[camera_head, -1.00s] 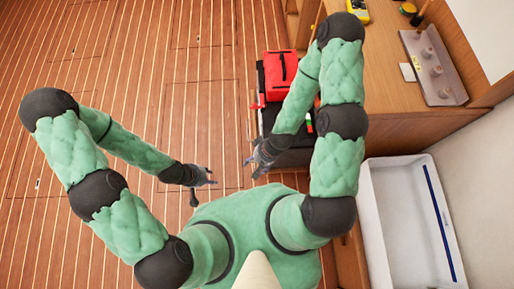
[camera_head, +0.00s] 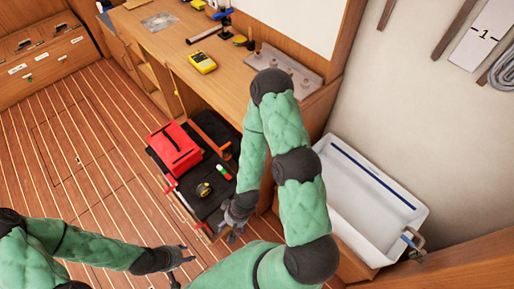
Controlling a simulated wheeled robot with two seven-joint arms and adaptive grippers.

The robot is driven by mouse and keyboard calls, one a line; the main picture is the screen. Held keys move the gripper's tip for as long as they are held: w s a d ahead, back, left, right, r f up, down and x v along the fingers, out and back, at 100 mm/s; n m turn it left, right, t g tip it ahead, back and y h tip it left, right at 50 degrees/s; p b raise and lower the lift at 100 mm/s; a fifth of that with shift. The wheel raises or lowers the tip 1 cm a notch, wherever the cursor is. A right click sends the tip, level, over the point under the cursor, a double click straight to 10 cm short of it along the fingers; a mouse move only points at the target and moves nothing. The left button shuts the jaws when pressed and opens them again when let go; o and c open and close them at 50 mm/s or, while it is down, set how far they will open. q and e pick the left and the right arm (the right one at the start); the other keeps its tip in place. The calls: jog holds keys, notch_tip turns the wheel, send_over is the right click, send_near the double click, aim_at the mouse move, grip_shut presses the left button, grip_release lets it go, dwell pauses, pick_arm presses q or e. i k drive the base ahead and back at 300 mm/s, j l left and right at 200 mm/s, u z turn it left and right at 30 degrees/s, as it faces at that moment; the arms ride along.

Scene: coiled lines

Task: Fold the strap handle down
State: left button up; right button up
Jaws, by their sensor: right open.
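A red box-shaped bag (camera_head: 176,150) with a dark strap handle (camera_head: 170,139) on its top sits on a black surface (camera_head: 215,160) below the wooden counter. The strap is small here, and I cannot tell whether it stands up or lies flat. My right gripper (camera_head: 233,235) is open and empty at the near edge of the black surface, below and right of the red bag and apart from it. My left gripper (camera_head: 184,265) is near the bottom edge, farther from the bag, with its fingers spread and nothing seen between them.
A round black-and-yellow item (camera_head: 204,189) and a small green, white and red item (camera_head: 223,172) lie near the bag. The counter (camera_head: 235,65) holds a yellow meter (camera_head: 202,62) and a grey pegged rack (camera_head: 285,68). A white bin (camera_head: 345,215) stands right. Open floor (camera_head: 95,165) lies left.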

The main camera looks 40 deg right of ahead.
aim_at(226, 149)
jog(key=z, duration=0.8)
